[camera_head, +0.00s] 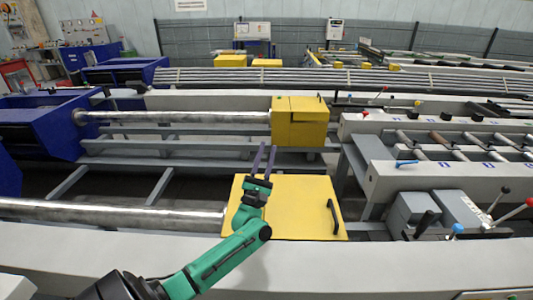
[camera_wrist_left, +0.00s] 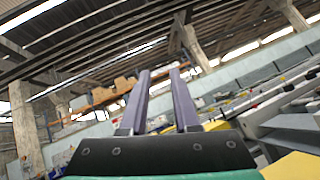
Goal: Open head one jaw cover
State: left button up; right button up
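The nearest yellow cover (camera_head: 300,200) lies flat and shut in the middle of the head view, with a black handle (camera_head: 334,217) at its right side. A second yellow cover (camera_head: 300,122) stands further back. I cannot tell from the frames which one is head one. My left gripper (camera_head: 264,159) is over the near cover's left part, fingers pointing up and away from the handle. In the left wrist view its two purple fingers (camera_wrist_left: 161,100) stand apart with nothing between them, and a bit of yellow cover (camera_wrist_left: 292,167) shows low right. My right gripper is not in view.
A shiny bar (camera_head: 120,212) runs into the near cover from the left. A pale beam (camera_head: 330,265) lies along the front. Levers with coloured knobs (camera_head: 457,229) stand to the right. Blue housings (camera_head: 50,125) stand at the left. The space above the near cover's right half is clear.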

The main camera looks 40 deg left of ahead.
pick_arm(q)
jog(key=b+v, duration=0.4)
jog(key=v, duration=0.8)
jog(key=shift+s+r, duration=0.1)
